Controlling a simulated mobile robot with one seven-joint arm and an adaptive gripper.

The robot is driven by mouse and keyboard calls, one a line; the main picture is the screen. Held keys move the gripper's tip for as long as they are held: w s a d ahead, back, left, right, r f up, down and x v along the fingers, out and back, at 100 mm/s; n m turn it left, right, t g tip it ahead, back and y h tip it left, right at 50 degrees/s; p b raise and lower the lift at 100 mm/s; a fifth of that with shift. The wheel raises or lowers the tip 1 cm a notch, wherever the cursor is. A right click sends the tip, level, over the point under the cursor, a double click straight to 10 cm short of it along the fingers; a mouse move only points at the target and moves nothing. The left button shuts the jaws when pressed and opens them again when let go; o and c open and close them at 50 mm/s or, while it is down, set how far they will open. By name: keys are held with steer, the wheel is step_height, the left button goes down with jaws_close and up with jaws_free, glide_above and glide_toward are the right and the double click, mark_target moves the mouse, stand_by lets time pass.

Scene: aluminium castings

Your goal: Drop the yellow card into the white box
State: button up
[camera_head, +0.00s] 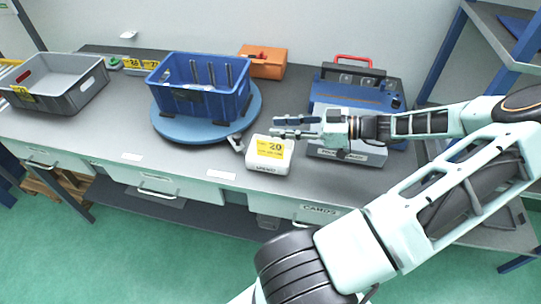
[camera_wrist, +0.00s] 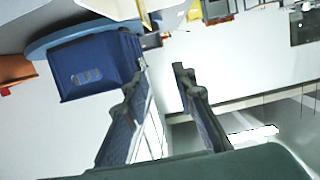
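The white box (camera_head: 267,168) stands near the front edge of the bench in the head view. A yellow card (camera_head: 270,149) marked 20 shows on it; I cannot tell whether it is fixed there or lies loose. My gripper (camera_head: 277,127) is above and just behind the box, pointing left. Its two fingers are apart in the wrist view (camera_wrist: 158,78), with nothing visible between them. A pale piece (camera_wrist: 108,8) with a yellow sliver (camera_wrist: 144,14) is cut off at the wrist view's top edge; I cannot tell what it is.
A blue crate (camera_head: 170,103) stands on a round blue turntable (camera_head: 172,130), left of my gripper. A grey crate (camera_head: 72,87) with a yellow card (camera_head: 22,93) is at far left. More yellow cards (camera_head: 131,63) stand behind. An orange case (camera_head: 264,62) and blue machine (camera_head: 345,92) stand at the back.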

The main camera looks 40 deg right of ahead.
steer(key=v, duration=1)
steer(key=shift+s, duration=0.2)
steer(key=shift+d, duration=0.1)
